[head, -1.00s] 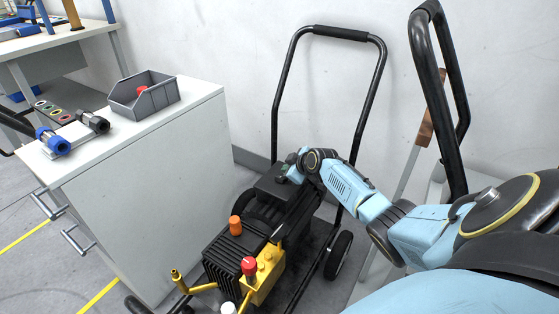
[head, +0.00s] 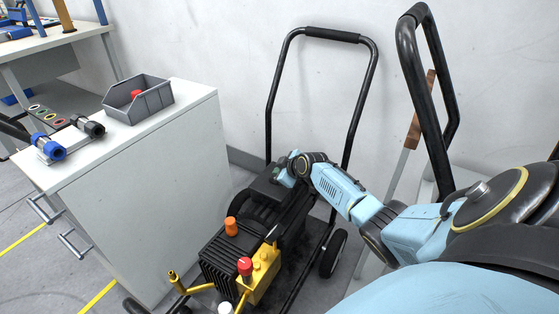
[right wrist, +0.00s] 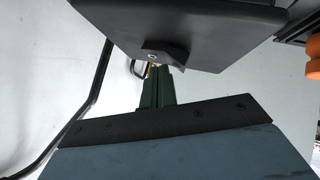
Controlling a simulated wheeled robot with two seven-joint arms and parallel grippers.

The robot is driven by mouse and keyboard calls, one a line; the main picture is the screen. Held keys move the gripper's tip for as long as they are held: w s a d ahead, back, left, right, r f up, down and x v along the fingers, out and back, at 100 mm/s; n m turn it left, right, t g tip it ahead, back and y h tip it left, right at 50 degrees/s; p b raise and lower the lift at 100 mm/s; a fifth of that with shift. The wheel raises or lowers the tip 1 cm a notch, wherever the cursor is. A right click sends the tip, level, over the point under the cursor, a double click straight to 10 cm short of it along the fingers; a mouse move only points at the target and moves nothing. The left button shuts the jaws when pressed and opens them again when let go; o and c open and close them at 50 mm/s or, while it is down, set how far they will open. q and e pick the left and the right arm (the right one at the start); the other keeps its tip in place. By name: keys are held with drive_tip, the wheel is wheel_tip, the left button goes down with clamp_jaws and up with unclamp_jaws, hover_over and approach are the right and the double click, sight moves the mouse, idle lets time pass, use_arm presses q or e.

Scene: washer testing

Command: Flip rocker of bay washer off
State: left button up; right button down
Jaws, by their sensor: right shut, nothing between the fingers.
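The bay washer is a pressure washer with a black ribbed pump (head: 222,262), a yellow block (head: 262,272) and a dark box (head: 266,188) behind. In the right wrist view the dark box (right wrist: 200,22) fills the top. A small dark wedge with a pale ring mark, which looks like the rocker (right wrist: 168,55), sticks out of its lower face. My right gripper (head: 277,172) is at the dark box; its green fingers (right wrist: 155,82) are shut and empty, their tips close to the wedge. I cannot tell whether they touch. My left gripper is not in view.
The washer's black handle frame (head: 268,100) rises behind my right arm. A second black handle (head: 412,80) stands at right. A white cabinet (head: 150,190) at left carries a grey bin (head: 150,104) and hose fittings (head: 50,147). An orange cap (head: 231,227) and red knob (head: 245,266) top the washer.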

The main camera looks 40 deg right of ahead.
drive_tip(key=shift+r+p, duration=0.4)
drive_tip(key=shift+r, duration=0.05)
wheel_tip(320, 180, up, 3)
drive_tip(key=p, duration=0.3)
drive_tip(key=shift+a+r, duration=0.1)
drive_tip(key=shift+r, duration=0.1)
drive_tip(key=d+p+v, duration=0.2)
drive_tip(key=p+v, duration=0.3)
drive_tip(key=v, duration=0.4)
drive_tip(key=shift+r, duration=0.45)
drive_tip(key=shift+s+d, duration=0.1)
